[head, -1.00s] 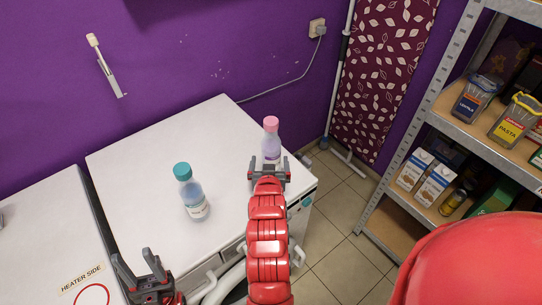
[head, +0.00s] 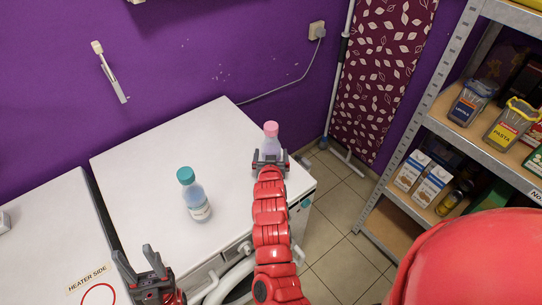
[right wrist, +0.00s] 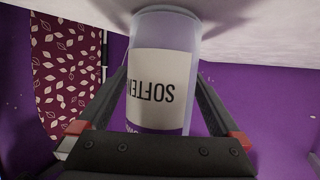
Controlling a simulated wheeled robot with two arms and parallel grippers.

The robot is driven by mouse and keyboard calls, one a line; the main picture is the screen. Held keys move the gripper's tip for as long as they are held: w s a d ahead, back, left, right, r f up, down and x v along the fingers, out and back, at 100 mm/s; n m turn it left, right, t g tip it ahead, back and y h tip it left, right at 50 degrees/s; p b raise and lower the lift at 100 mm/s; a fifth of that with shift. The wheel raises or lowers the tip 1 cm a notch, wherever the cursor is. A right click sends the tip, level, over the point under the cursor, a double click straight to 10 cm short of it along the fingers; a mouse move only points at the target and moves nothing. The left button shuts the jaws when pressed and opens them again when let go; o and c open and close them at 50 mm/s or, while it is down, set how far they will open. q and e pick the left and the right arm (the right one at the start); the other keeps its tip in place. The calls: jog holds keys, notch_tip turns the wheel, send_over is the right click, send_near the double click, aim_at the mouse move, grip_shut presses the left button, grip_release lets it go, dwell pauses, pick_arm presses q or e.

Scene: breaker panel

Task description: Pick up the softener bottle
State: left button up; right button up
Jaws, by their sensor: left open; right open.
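The softener bottle (head: 271,144), clear with a pink cap, stands upright near the right edge of the white machine top (head: 150,155). In the right wrist view the bottle (right wrist: 163,75) appears upside down, its white label reading "SOFTEN". My right gripper (head: 270,158) is open, with a finger on either side of the bottle's body. In the wrist view its fingers (right wrist: 160,110) flank the bottle, with a gap visible at least on the right. The bottle's lower part is hidden by the gripper in the head view. My left gripper (head: 136,255) is open and empty at the lower left.
A second bottle (head: 194,195) with a teal cap stands to the left on the same top. A white surface labelled "HEATER SIDE" (head: 87,278) is at the lower left. Metal shelves (head: 440,120) with food packs stand at the right. The rear of the machine top is clear.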

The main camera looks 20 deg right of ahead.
jog(key=shift+c, duration=0.2)
grip_shut()
dwell(0.3)
jog(key=shift+r, duration=0.15)
